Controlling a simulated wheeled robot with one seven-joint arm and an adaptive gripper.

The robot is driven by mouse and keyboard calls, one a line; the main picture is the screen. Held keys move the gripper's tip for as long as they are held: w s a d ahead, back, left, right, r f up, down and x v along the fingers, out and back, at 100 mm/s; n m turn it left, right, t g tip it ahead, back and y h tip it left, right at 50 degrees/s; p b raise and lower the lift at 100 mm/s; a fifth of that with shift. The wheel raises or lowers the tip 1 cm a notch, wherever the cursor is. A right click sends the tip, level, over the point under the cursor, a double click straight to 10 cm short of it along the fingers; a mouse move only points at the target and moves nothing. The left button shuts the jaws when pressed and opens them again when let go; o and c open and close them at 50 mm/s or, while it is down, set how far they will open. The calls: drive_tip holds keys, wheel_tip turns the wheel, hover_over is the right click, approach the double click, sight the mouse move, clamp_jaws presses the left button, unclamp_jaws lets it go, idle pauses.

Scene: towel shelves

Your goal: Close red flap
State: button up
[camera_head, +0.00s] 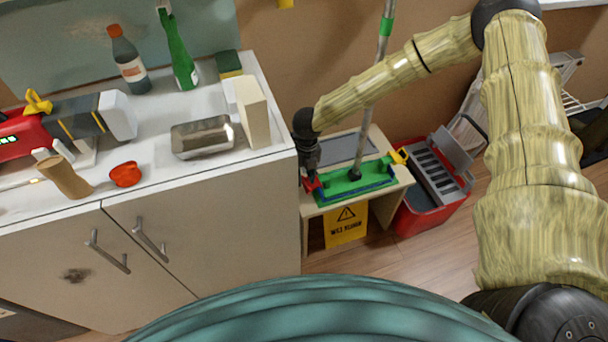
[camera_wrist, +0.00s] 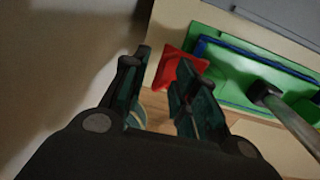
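The red flap (camera_wrist: 166,70) sits at the left end of a green tray (camera_wrist: 232,72) with a blue rim. It also shows as a small red piece in the head view (camera_head: 314,186), partly hidden by my gripper. The flap looks tilted, but its exact angle is hard to tell. My gripper (camera_wrist: 162,60) points down beside this end of the tray, with its two dark fingers apart and nothing between them. Its right finger overlaps the flap in the wrist view; I cannot tell whether they touch. My gripper is dark in the head view (camera_head: 309,170).
A white counter (camera_head: 190,187) stands close left of my gripper. A pole (camera_head: 370,95) rises from the green tray, and a yellow piece (camera_head: 399,156) sits at its right end. A red bin (camera_head: 415,215) is right of the low table (camera_head: 306,222).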

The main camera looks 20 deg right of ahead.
clamp_jaws()
drive_tip(key=shift+a, duration=0.1)
drive_tip(key=shift+a+f+h+p, duration=0.25)
drive_tip(key=shift+f+h+p, duration=0.1)
drive_tip(key=shift+h, duration=0.35)
idle(0.3)
